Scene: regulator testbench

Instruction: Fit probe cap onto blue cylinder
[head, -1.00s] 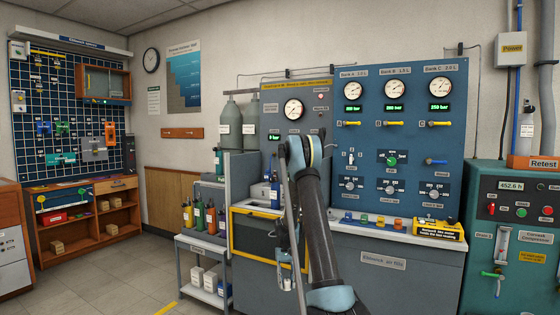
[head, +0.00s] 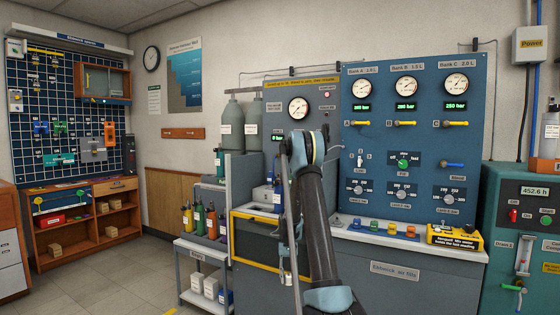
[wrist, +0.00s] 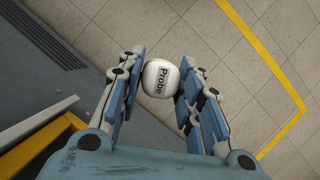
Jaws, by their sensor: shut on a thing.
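The probe cap (wrist: 160,78) is a white rounded piece lettered "Probe". It sits between the fingertips of my gripper (wrist: 160,82) in the wrist view, and the gripper is shut on it. In the head view my gripper (head: 288,277) hangs low, with a small pale spot at its tip and much of it hidden by my arm. A blue cylinder (head: 223,228) stands upright at the right end of a row of coloured cylinders on the grey cart, left of my gripper. It is partly hidden at its edge. The cap and the cylinder are apart.
The grey cart (head: 190,246) also carries yellow, green and red cylinders, with white boxes on its lower shelf. A yellow-framed bay (head: 256,270) in the bench lies behind my arm. Open tiled floor (head: 110,285) lies left of the cart.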

